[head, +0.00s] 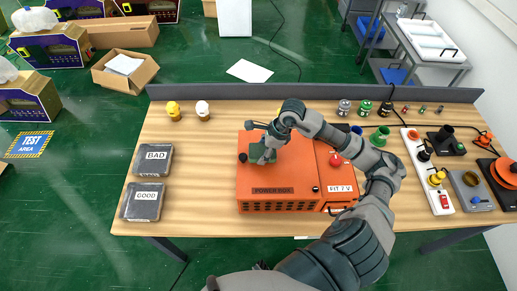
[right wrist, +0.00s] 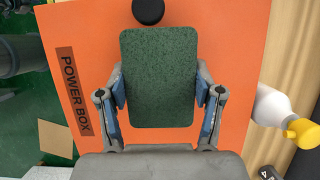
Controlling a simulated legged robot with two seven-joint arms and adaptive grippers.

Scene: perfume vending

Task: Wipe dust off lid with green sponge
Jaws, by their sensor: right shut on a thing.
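The orange power box (head: 277,184) stands on the wooden table, with its flat orange lid facing up. My right gripper (head: 268,156) is over the left part of the lid, shut on the green sponge (head: 257,152). In the right wrist view the sponge (right wrist: 160,78) sits between the two fingers of the gripper (right wrist: 160,95), above or against the lid (right wrist: 240,60); I cannot tell if it touches. A black knob (right wrist: 148,11) is just past the sponge. No dust can be made out on the lid. My left gripper is not in view.
Trays marked BAD (head: 152,160) and GOOD (head: 143,202) lie left of the box. A yellow bottle (head: 174,111) and a white one (head: 203,110) stand behind them. A power strip (head: 427,172) and small devices fill the right end.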

